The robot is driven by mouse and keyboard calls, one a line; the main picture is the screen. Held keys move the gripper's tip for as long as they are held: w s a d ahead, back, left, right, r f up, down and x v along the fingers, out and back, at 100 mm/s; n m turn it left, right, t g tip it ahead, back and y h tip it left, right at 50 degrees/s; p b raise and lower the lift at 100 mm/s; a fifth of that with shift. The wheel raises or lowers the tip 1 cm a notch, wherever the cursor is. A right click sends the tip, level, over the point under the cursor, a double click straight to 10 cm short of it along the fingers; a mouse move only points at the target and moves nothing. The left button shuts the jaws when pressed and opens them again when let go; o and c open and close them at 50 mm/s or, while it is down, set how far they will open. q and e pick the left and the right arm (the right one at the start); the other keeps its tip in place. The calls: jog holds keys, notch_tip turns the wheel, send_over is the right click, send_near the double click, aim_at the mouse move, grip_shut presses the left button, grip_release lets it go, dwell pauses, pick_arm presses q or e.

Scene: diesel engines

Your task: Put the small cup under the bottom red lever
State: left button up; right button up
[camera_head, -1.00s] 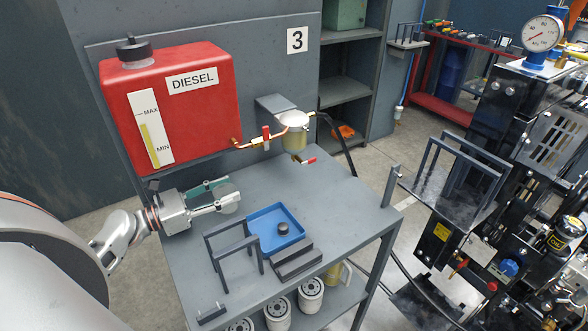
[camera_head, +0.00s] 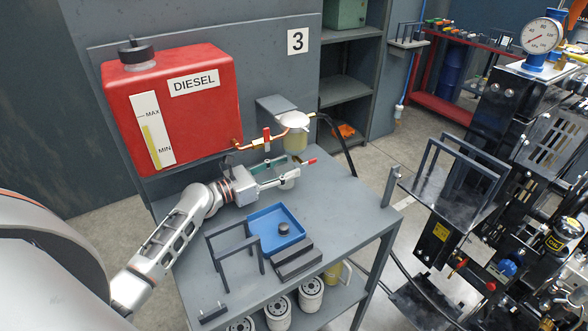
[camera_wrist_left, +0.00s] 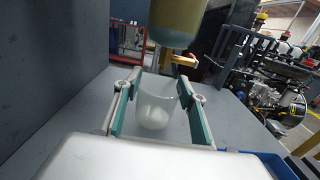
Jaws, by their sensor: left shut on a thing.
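The small cup (camera_head: 288,181) is a translucent cup held upright between the fingers of my left gripper (camera_head: 284,173). In the left wrist view, the cup (camera_wrist_left: 156,108) sits between the teal finger pads, which are shut on it. The bottom red lever (camera_head: 305,162) is on the drain valve below the filter bowl (camera_head: 295,142). In the left wrist view, the bowl (camera_wrist_left: 178,22) hangs above and just beyond the cup, with the brass valve (camera_wrist_left: 178,60) beneath it near the cup's far rim. The cup's exact height over the table is unclear. My right gripper is out of view.
The red diesel tank (camera_head: 170,105) stands behind, with an upper red lever (camera_head: 267,139) on its copper line. A blue tray (camera_head: 262,235) and grey brackets (camera_head: 234,255) stand on the grey table (camera_head: 340,205) in front. The table right of the cup is clear.

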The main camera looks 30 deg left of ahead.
aim_at(293, 167)
pick_arm(q)
jog(key=w+d, duration=0.1)
jog(key=w+f+b, duration=0.1)
jog(key=w, duration=0.1)
jog(key=shift+d, duration=0.4)
jog(key=shift+f+b, duration=0.4)
jog(key=shift+s+r, duration=0.1)
jog(key=shift+r, duration=0.05)
jog(key=o, duration=0.6)
jog(key=shift+f, duration=0.2)
jog(key=o, duration=0.4)
jog(key=shift+r, duration=0.1)
